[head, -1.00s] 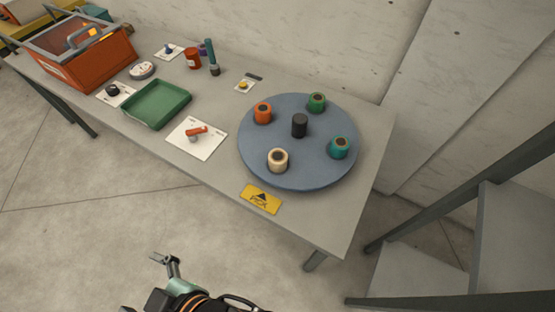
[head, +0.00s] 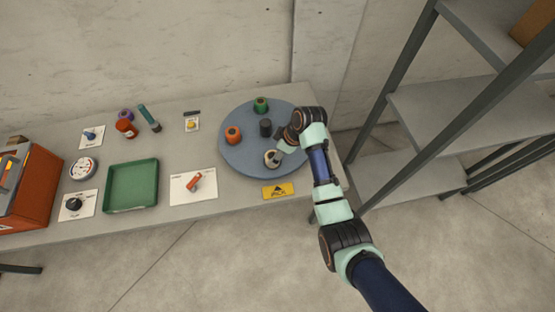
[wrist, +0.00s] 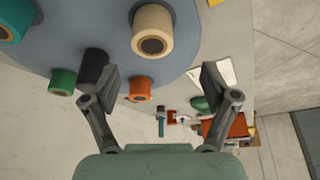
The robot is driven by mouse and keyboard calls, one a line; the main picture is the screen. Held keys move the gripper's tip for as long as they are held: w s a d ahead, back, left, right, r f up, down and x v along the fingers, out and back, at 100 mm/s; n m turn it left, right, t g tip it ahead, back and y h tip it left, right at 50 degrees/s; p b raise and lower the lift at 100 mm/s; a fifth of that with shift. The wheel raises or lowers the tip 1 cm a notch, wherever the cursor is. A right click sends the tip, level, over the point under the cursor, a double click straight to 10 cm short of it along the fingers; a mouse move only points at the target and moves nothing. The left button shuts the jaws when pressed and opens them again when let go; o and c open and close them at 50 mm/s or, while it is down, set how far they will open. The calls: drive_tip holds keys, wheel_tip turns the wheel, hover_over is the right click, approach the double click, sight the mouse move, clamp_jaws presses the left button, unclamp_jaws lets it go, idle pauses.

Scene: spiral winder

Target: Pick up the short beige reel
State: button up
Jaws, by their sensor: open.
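The short beige reel (head: 271,160) stands on the front part of the round blue-grey turntable (head: 240,165), partly covered by my gripper in the head view. In the wrist view the beige reel (wrist: 152,30) is at the top middle, beyond the fingertips and not between them. My gripper (wrist: 158,78) is open and empty; in the head view it is close over the reel, and I cannot tell whether it touches. Also on the turntable are an orange reel (head: 233,134), a green reel (head: 261,104) and a black centre post (head: 266,128). A teal reel (wrist: 14,20) shows in the wrist view.
A yellow card (head: 278,191) lies in front of the turntable. Left on the table are a white card with an orange-handled part (head: 194,181), a green tray (head: 133,186) and a red bin (head: 28,185). Grey shelving (head: 440,125) stands to the right.

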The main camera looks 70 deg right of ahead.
sight(272, 156)
drive_tip(key=shift+w+d+f+b, duration=0.1)
drive_tip(key=shift+d+f+b, duration=0.2)
drive_tip(key=shift+f, duration=0.3)
drive_tip(key=shift+w+d+f+b, duration=0.1)
drive_tip(key=shift+d+f+b, duration=0.2)
drive_tip(key=shift+f, duration=0.3)
drive_tip(key=b+x, duration=0.1)
drive_tip(key=x, duration=0.4)
drive_tip(key=shift+a+f+b, duration=0.1)
drive_tip(key=shift+f+b, duration=0.1)
drive_tip(key=shift+b, duration=0.2)
drive_tip(key=shift+r, duration=0.1)
drive_tip(key=c, duration=1.3)
